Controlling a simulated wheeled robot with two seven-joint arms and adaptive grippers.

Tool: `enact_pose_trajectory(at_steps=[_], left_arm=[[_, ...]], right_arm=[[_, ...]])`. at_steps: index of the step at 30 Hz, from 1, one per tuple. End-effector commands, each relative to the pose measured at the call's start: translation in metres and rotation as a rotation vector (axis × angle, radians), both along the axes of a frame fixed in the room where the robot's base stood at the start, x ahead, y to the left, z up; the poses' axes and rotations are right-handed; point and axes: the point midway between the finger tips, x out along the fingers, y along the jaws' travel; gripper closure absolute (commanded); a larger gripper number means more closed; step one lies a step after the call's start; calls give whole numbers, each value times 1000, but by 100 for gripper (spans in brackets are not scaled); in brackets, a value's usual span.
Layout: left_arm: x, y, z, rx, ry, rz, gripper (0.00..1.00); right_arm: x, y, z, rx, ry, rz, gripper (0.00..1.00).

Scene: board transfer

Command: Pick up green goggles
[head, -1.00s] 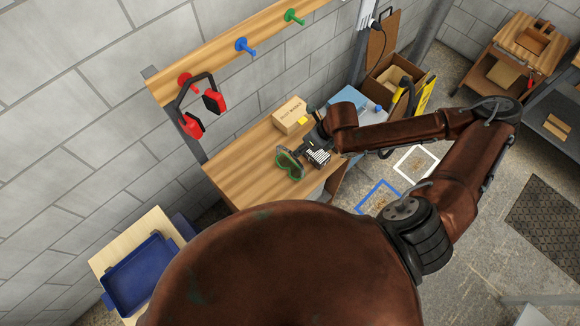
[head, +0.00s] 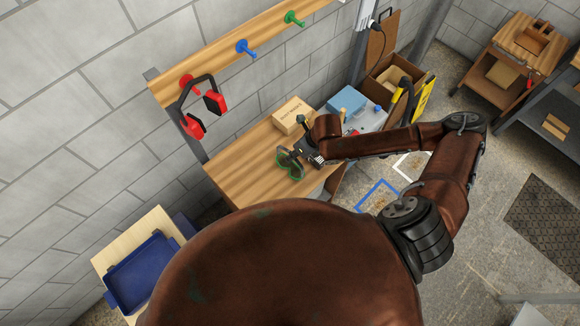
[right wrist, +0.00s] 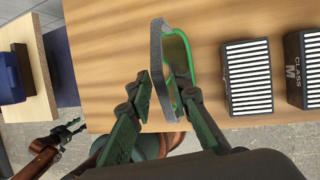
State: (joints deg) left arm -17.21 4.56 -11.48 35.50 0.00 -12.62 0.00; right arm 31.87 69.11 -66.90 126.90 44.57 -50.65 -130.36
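The green goggles (head: 293,171) are on the wooden workbench (head: 238,172), near its front edge. In the right wrist view the goggles (right wrist: 180,55) show a grey foam edge and a green frame, seen edge-on. My right gripper (head: 290,157) is at the goggles, reaching in from the right. In the right wrist view its fingers (right wrist: 166,84) are apart, one on each side of the goggles' near end. A gap shows beside the left finger; contact of the right finger is unclear. My left gripper (right wrist: 76,128) shows small at the lower left of the wrist view, its fingers apart and empty.
Striped dark blocks (right wrist: 247,76) lie right of the goggles. Red ear muffs (head: 194,126) hang on a peg above. A blue tray (head: 143,271) is at the lower left. The bench's left part is clear.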

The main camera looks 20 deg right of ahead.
Motion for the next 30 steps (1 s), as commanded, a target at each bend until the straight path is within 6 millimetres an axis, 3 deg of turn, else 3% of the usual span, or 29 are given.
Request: enact_pose_trajectory(at_steps=[7, 30], left_arm=[[0, 0, 0, 0, 0, 0, 60], [0, 0, 0, 0, -1, 1, 60]], right_arm=[[0, 0, 0, 0, 0, 0, 100], [1, 0, 3, 0, -2, 0, 100]])
